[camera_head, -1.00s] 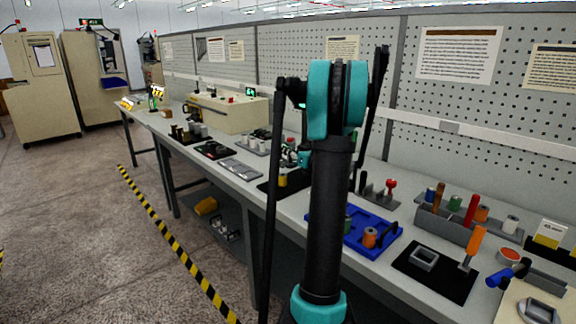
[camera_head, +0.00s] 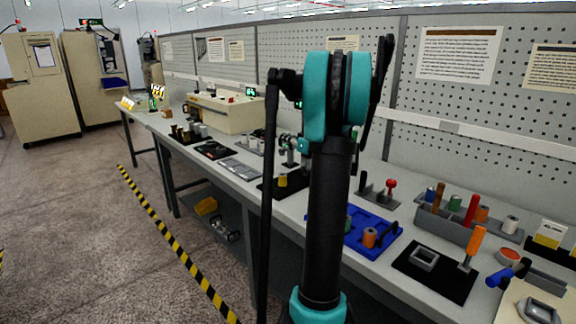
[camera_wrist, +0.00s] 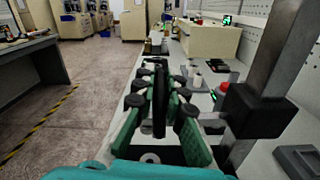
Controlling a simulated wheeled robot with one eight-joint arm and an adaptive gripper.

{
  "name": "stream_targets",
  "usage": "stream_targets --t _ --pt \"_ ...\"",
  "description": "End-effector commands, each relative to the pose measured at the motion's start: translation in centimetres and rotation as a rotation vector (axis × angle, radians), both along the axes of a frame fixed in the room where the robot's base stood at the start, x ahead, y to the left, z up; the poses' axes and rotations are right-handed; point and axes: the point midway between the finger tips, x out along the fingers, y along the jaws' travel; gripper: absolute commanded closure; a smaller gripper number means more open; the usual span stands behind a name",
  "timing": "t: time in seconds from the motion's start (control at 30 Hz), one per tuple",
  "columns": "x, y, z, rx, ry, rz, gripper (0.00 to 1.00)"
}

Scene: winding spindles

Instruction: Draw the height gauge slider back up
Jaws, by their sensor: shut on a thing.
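The height gauge shows at the right of the wrist view as a thick grey upright column (camera_wrist: 277,50). Its black slider (camera_wrist: 256,112) sits around the column, with a red knob (camera_wrist: 224,87) beside it. My gripper (camera_wrist: 160,88), with green fingers, is left of the slider. It is shut on a dark upright part between the fingers, which looks like the slider's grip; the join between that part and the slider is hard to see. In the head view my arm hides most of the gripper and gauge.
The grey bench (camera_head: 237,182) runs along a pegboard wall (camera_head: 470,110). A blue tray (camera_head: 388,246) with an orange spool (camera_head: 370,237) and a black mat (camera_head: 455,275) lie to the right. A cream machine (camera_head: 225,110) stands farther back. The floor at left is open.

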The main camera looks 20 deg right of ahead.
Motion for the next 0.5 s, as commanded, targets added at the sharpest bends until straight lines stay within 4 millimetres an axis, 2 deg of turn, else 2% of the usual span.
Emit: stream_targets --t 0.5 --pt "0.0 -0.1 2.9 0.001 0.000 -0.001 1.00"
